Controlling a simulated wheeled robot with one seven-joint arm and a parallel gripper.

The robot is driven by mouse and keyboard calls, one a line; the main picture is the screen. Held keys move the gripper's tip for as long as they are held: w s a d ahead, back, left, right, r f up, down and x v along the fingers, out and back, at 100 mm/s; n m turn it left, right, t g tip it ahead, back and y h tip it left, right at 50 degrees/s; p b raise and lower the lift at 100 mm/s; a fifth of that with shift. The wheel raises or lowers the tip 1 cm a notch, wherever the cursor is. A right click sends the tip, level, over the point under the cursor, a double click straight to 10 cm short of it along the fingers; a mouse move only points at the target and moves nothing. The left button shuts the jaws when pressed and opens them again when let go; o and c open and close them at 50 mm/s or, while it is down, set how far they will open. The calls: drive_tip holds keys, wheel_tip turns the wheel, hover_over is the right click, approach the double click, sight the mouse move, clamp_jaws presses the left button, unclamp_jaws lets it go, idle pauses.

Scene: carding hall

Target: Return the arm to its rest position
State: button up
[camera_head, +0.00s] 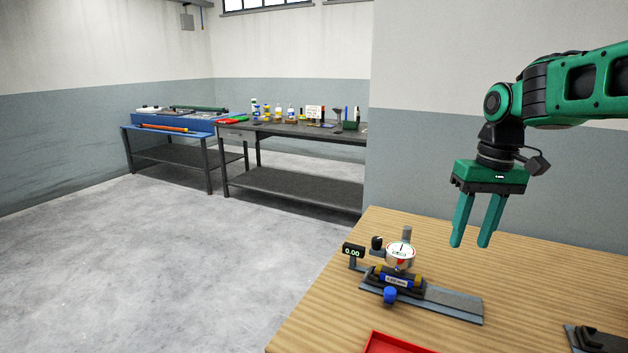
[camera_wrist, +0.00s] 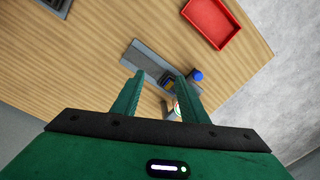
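My gripper (camera_head: 470,241) is green and hangs from my arm with its fingers pointing down, above the wooden table (camera_head: 330,290). The fingers are apart with nothing between them in the head view. In the wrist view, my gripper (camera_wrist: 158,82) also shows its two fingers spread. Below it on the table is a gauge device (camera_head: 400,255) with a round white dial, a dark cylinder and a blue knob, on a grey base plate. My gripper is clear of it. In the wrist view the device (camera_wrist: 150,62) is partly hidden behind the right finger.
A small display (camera_head: 353,251) reading 0.00 stands beside the gauge. A red tray (camera_head: 385,344) lies at the front edge, and a dark fixture (camera_head: 595,339) at the right. Two workbenches, one blue (camera_head: 165,132) and one dark (camera_head: 290,131), stand at the back. The floor between is clear.

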drive_tip(key=s+d+f+m, duration=0.2)
drive_tip(key=s+d+f, duration=0.1)
drive_tip(key=s, duration=0.5)
drive_tip(key=s+d+f+m, duration=0.2)
drive_tip(key=s+d+f, duration=0.1)
drive_tip(key=s, duration=0.6)
drive_tip(key=s+d+f+m, duration=0.3)
drive_tip(key=s+f, duration=0.2)
drive_tip(key=s, duration=0.4)
drive_tip(key=shift+f+h, duration=0.3)
drive_tip(key=shift+w+f, duration=0.3)
drive_tip(key=shift+w, duration=0.5)
drive_tip(key=shift+s+r, duration=0.1)
drive_tip(key=shift+s, duration=0.05)
